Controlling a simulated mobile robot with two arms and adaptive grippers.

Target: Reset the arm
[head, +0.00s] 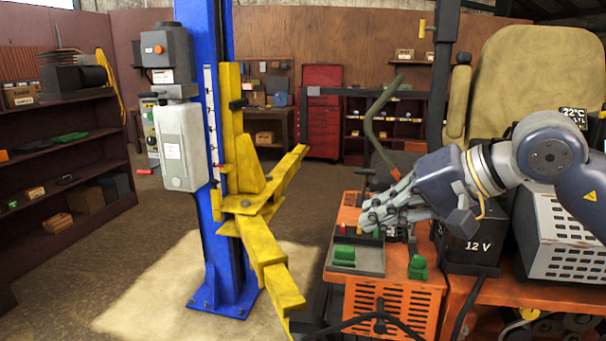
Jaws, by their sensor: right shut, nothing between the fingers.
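The task's arm may be the yellow swing arm of the lift (268,257) or one of mine; I cannot tell which. The yellow arm is mounted on the blue lift post (221,250), with one beam reaching toward me and another to the upper right. My right gripper (368,222) comes in from the right. Its fingers are shut and empty, above the grey tray (358,268) on the orange cart, to the right of the yellow arm and apart from it. My left gripper is not in view.
The orange cart (395,300) holds green pieces (418,267) and a black 12 V battery (473,240). A beige seat (535,75) stands behind my right arm. Shelves (70,150) line the left wall. A red tool cabinet (321,110) stands at the back. Floor left of the post is clear.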

